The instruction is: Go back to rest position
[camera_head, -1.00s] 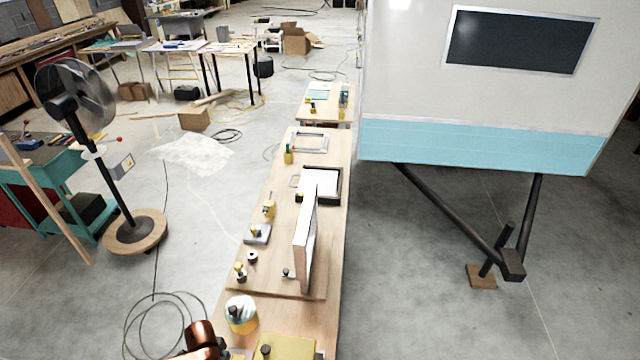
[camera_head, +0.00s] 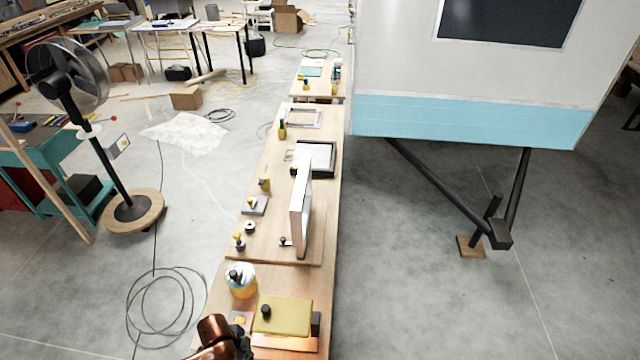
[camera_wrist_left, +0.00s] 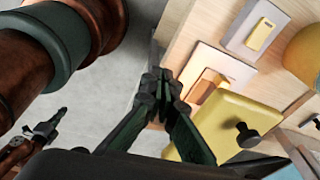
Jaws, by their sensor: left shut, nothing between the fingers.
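My left gripper (camera_wrist_left: 165,95) is shut and empty in the left wrist view, its dark fingertips together. In that view it appears beside the edge of the wooden bench and a yellow block with a black knob (camera_wrist_left: 238,125). In the head view my copper left arm shows at the bottom edge, left of the same yellow block (camera_head: 283,314); its fingers are not clear there. A smaller dark gripper on a copper link, seemingly my right one (camera_wrist_left: 45,128), shows at the lower left of the wrist view; its jaws cannot be made out.
A long wooden bench (camera_head: 265,238) runs away from me, bearing a round yellow-and-white tin (camera_head: 240,280), an upright white panel (camera_head: 300,215) and small tools. A camper (camera_head: 470,118) stands to the right. A fan (camera_head: 125,195) and coiled cable (camera_head: 165,305) are on the left floor.

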